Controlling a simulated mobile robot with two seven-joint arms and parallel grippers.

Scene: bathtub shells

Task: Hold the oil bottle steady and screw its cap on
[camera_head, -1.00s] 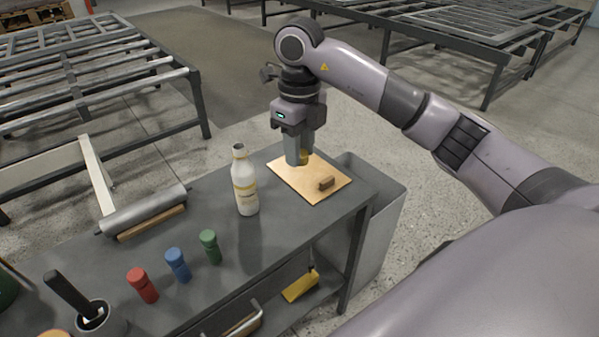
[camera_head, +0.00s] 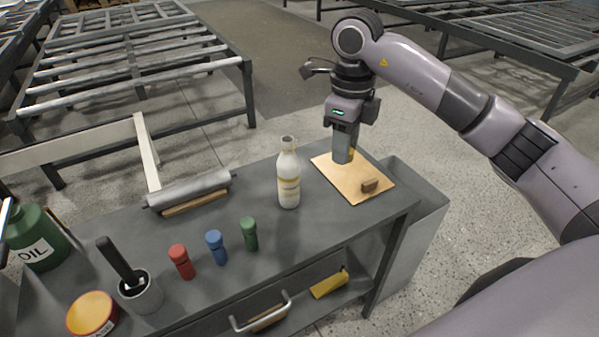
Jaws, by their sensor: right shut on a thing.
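A white bottle (camera_head: 289,182) with a pale yellow-banded label stands upright on the grey bench; its neck is bare of a cap. A green container (camera_head: 35,238) marked "OIL" stands at the far left, partly cut off by the picture edge. My right gripper (camera_head: 343,160) points down over the tan board, to the right of the white bottle and apart from it. It is shut on a small yellow thing (camera_head: 351,153), probably the cap, mostly hidden by the fingers.
The tan board (camera_head: 335,183) bears a small brown block (camera_head: 370,185). Red (camera_head: 181,262), blue (camera_head: 216,247) and green (camera_head: 249,234) small bottles stand in front. A cup with a black-handled tool (camera_head: 140,293), an orange-topped tin (camera_head: 91,313) and a roller (camera_head: 190,188) are leftward.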

